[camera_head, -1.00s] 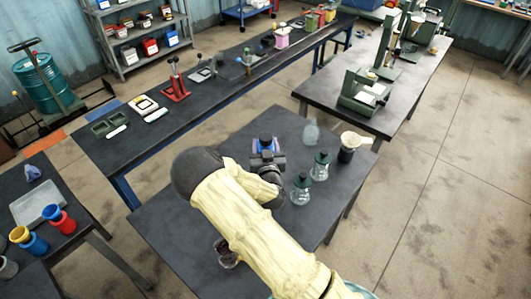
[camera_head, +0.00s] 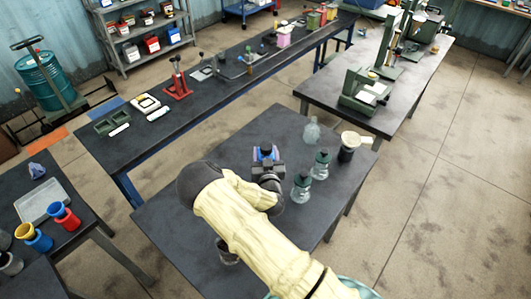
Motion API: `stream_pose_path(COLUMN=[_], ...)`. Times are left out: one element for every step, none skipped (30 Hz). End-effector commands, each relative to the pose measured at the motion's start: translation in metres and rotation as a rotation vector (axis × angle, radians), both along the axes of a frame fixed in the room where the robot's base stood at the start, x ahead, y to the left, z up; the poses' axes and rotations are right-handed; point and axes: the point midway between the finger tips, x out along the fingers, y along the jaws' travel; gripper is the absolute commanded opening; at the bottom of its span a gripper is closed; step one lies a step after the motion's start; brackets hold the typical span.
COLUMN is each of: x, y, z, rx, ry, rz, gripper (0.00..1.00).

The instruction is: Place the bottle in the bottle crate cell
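My gripper (camera_head: 267,158) is over the dark near table (camera_head: 180,222), seen from above and behind with my arm in front of it. A dark-topped piece with blue sides shows at its fingers; whether this is a held bottle or part of the gripper is unclear. Two clear bottles with dark green tops, one nearer (camera_head: 302,187) and one farther (camera_head: 321,165), stand upright to its right. A clear bottle without a dark top (camera_head: 312,131) stands behind them. I cannot make out a bottle crate with cells; my arm hides part of the table.
A dark vessel with a pale wide top (camera_head: 349,146) stands near the table's right edge. A dark glass jar (camera_head: 227,251) stands beside my arm. The table's left part is bare. A long bench (camera_head: 215,98) lies behind; red (camera_head: 65,217) and blue (camera_head: 39,240) cups stand on a left table.

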Motion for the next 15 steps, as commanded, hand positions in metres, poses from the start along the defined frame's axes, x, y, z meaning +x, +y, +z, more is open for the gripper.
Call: stream_pose_path(x=[0.0009, 0.001, 0.0009, 0.0009, 0.0009, 0.0009, 0.0008, 0.0, -0.0002, -0.0002, -0.0002, -0.0003, -0.0003, -0.0004, -0.0005], y=[-0.0003, -0.0004, -0.0003, -0.0003, -0.0003, -0.0001, 0.0, 0.0002, 0.0004, 0.0006, 0.0008, 0.001, 0.0012, 0.0014, 0.0016], z=[0.0028, 0.0028, 0.0027, 0.0022, 0.0014, 0.0002, -0.0004, -0.0019, -0.0017, -0.0017, -0.0016, -0.0017, -0.0016, -0.0016, -0.0016], rx=[0.002, 0.002, 0.002, 0.002, 0.002, 0.002, 0.002, 0.0, 0.0, 0.0, 0.0, 0.0, 0.0, 0.0, 0.0], ry=[-0.007, -0.007, -0.007, -0.007, -0.007, -0.007, -0.007, 0.0, 0.0, 0.0, 0.0, 0.0, 0.0, 0.0, 0.0], rz=[-0.001, -0.001, -0.001, -0.001, 0.0, 0.0, 0.0, 0.0, 0.0, 0.001, 0.001, 0.001, 0.002, 0.002, 0.002], gripper=[0.0, 0.0, 0.0, 0.0, 0.0, 0.0, 0.0, 0.57, 0.65, 0.7, 0.73, 0.73, 0.73, 0.73, 0.73])
